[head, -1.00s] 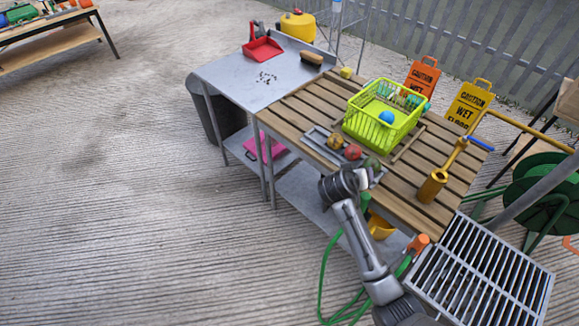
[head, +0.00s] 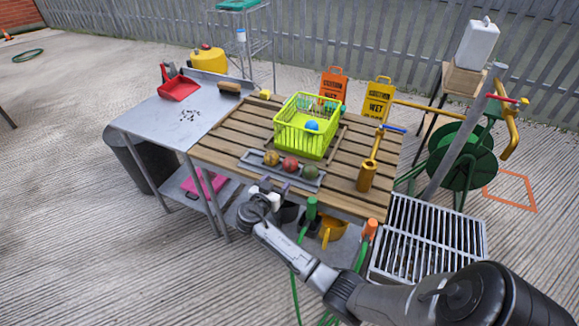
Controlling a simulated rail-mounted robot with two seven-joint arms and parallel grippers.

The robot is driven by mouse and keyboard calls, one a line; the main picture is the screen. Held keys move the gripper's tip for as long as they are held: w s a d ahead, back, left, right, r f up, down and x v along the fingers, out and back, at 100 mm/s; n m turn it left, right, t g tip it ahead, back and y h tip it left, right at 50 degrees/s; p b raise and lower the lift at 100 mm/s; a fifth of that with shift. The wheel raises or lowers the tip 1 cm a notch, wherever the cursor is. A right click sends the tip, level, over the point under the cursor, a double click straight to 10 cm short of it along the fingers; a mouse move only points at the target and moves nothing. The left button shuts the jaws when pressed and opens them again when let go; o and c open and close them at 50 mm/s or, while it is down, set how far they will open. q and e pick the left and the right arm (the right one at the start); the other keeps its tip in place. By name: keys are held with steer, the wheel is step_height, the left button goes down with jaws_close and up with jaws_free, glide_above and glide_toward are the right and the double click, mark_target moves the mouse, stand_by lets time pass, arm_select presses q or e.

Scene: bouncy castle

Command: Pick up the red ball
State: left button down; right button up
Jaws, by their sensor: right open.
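The red ball (head: 290,163) sits in a narrow grey tray (head: 257,164) at the front edge of the slatted wooden table. It is the middle one of three balls, between a yellow-brown ball (head: 271,158) and a dark green ball (head: 310,172). My right gripper (head: 269,186) is open and empty, just in front of the tray and apart from the red ball. Its fingers are small and partly hidden by the wrist. My left gripper is not in view.
A lime basket (head: 302,143) holding a blue ball (head: 312,125) stands behind the tray. A brass-coloured tool (head: 367,177) stands to the right. A grey metal table (head: 165,122) with a red dustpan (head: 180,88) adjoins at left. A metal grate (head: 428,240) lies at right.

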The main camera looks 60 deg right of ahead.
mark_target(287, 168)
steer(key=x, duration=0.5)
steer(key=shift+w+d+b, duration=0.1)
steer(key=shift+d+b, duration=0.25)
steer(key=shift+d, duration=0.05)
steer(key=shift+b+x, duration=0.55)
steer(key=shift+x, duration=2.05)
steer(key=shift+w+r, duration=0.1)
steer(key=shift+r, duration=0.1)
steer(key=shift+c, duration=0.4)
steer(key=c, duration=0.4)
